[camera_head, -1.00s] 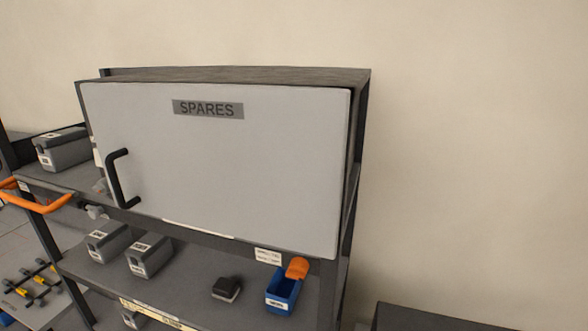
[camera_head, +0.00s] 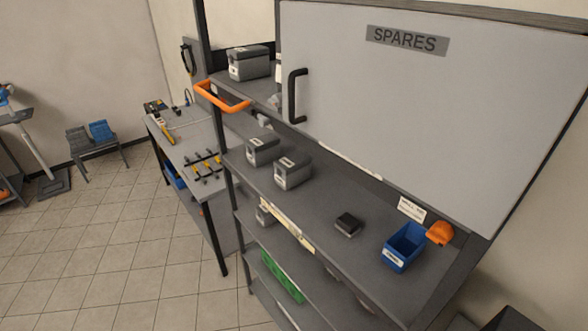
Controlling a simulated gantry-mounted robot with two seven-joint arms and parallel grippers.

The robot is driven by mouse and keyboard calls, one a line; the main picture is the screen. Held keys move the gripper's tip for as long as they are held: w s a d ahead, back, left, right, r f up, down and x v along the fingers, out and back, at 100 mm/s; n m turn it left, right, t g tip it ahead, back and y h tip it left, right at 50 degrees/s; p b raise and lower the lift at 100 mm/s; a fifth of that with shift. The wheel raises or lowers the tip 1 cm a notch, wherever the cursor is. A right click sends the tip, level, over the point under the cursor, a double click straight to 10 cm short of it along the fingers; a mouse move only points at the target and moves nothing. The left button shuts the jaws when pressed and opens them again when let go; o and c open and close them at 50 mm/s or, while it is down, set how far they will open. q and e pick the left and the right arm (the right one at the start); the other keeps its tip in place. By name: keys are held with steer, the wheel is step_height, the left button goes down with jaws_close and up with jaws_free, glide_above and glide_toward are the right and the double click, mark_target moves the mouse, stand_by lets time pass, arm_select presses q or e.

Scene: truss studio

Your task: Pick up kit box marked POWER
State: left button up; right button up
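Several grey kit boxes stand on the shelf unit. One grey box (camera_head: 248,63) is on the upper shelf at the left of the cabinet. Two more, a left box (camera_head: 262,150) and a right box (camera_head: 293,172), stand side by side on the shelf below. Part of another box (camera_head: 264,215) shows on a lower shelf. Their labels are too small to read, so I cannot tell which is marked POWER. Neither of my grippers is in view.
A closed cabinet door marked SPARES (camera_head: 400,110) fills the upper right. A blue bin (camera_head: 404,247) and a small black block (camera_head: 347,224) share the middle shelf. An orange handle (camera_head: 222,96) juts out at the left. A workbench (camera_head: 190,150) stands beyond; tiled floor (camera_head: 100,250) is open at left.

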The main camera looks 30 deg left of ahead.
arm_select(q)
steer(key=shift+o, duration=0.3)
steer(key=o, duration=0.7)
